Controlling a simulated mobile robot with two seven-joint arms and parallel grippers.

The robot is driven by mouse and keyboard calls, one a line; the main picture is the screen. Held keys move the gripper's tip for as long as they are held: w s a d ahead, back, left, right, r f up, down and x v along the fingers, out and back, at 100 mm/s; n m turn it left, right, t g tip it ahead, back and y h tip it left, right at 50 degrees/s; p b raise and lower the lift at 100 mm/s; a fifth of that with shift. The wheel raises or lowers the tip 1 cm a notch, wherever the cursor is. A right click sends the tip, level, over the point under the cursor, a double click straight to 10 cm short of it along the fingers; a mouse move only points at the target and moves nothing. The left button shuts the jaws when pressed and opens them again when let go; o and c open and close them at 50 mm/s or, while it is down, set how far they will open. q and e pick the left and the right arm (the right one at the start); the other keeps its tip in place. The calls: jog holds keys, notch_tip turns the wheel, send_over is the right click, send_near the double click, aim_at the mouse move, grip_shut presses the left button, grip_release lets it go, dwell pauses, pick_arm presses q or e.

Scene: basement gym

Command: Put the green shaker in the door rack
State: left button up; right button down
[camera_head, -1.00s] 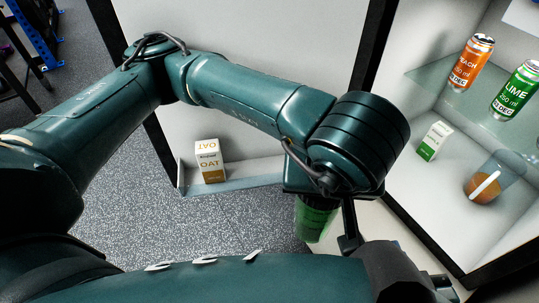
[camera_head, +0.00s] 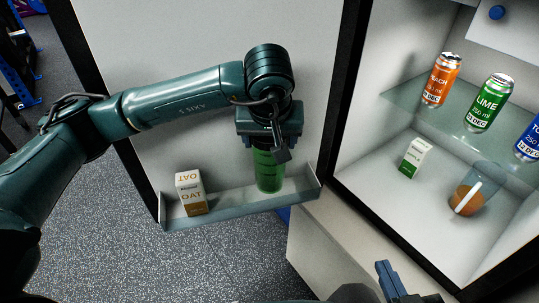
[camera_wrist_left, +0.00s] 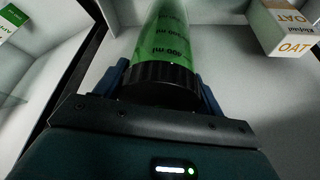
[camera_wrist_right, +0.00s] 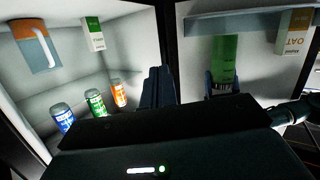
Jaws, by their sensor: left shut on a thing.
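The green shaker (camera_head: 269,172) is upright at the door rack (camera_head: 236,206), right of the oat carton, its lower end behind the rack's front lip. I cannot tell whether its base touches the rack floor. My left gripper (camera_head: 268,146) is shut on the shaker's dark lid from above. In the left wrist view the shaker (camera_wrist_left: 168,36) shows volume marks, with a blue finger on each side of its lid. It also shows in the right wrist view (camera_wrist_right: 223,58). My right gripper (camera_head: 392,282) is low at the bottom of the head view, away from the shaker; its finger spacing is unclear.
An oat carton (camera_head: 190,193) stands in the rack's left part. Inside the fridge, peach (camera_head: 440,80) and lime (camera_head: 489,103) cans stand on a glass shelf. Rack room right of the shaker is clear.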

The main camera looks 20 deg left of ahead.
aim_at(270, 177)
pick_arm(q)
notch_tip(270, 177, down, 4)
jog(key=shift+f+b, duration=0.25)
jog(key=shift+b, duration=0.25)
jog(key=shift+w+f, duration=0.15)
pick_arm(e)
jog(key=shift+w+a+r+t, duration=0.15)
jog(key=shift+w+a+t, duration=0.05)
jog(key=shift+t, duration=0.3)
pick_arm(q)
jog(key=shift+f+b, duration=0.15)
jog(key=shift+b, duration=0.15)
jog(key=o, duration=1.5)
pick_arm(e)
jog(key=shift+n+y, duration=0.3)
